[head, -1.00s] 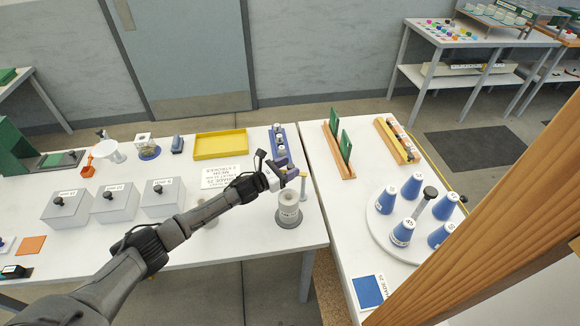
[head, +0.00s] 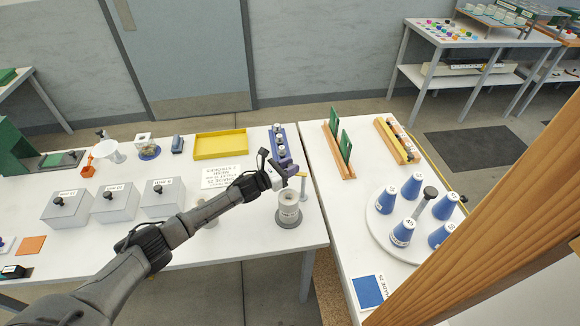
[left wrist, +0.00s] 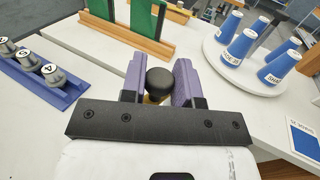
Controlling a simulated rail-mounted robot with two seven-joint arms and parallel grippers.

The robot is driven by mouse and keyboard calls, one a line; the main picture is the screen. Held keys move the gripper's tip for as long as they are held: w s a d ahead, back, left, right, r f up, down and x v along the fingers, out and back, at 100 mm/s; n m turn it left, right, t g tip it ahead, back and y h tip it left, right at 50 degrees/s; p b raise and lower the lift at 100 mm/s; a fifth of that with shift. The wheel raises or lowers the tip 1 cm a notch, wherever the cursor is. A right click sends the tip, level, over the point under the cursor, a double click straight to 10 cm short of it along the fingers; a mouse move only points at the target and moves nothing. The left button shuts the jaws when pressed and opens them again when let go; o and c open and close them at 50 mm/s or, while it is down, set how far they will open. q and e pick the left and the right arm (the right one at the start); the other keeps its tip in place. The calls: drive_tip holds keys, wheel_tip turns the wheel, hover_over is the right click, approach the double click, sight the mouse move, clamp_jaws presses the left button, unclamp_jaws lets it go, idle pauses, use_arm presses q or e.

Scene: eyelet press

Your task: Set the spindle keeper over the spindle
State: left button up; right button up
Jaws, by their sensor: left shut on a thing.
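My left gripper (head: 288,172) reaches over the right end of the long white table. In the left wrist view its purple fingers (left wrist: 160,80) are shut on a black-knobbed piece (left wrist: 160,84) with a little yellow below the knob; I take it for the spindle keeper. Its lower part is hidden by the gripper. A grey spool-like stand (head: 288,209) on a dark round base sits just below the gripper in the head view. A slim pale post (head: 303,187) with a yellowish top shows right beside it. I cannot tell which is the spindle. My right gripper is out of view.
A turntable (head: 378,222) with several blue cones stands on the right table. A blue rack (head: 289,158) with grey knobbed pieces and a yellow tray (head: 221,145) lie behind the gripper. Grey boxes (head: 116,205) stand left. A wooden beam (head: 480,225) crosses the right foreground.

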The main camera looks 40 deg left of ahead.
use_arm(q)
clamp_jaws()
drive_tip(key=shift+d, duration=0.1)
drive_tip(key=shift+s+d+y, duration=0.1)
drive_tip(key=shift+y, duration=0.2)
drive_tip(key=shift+s+n+y, duration=0.15)
drive_tip(key=shift+n+y, duration=0.55)
drive_tip(key=shift+y, duration=0.1)
drive_tip(key=o, duration=0.9)
unclamp_jaws()
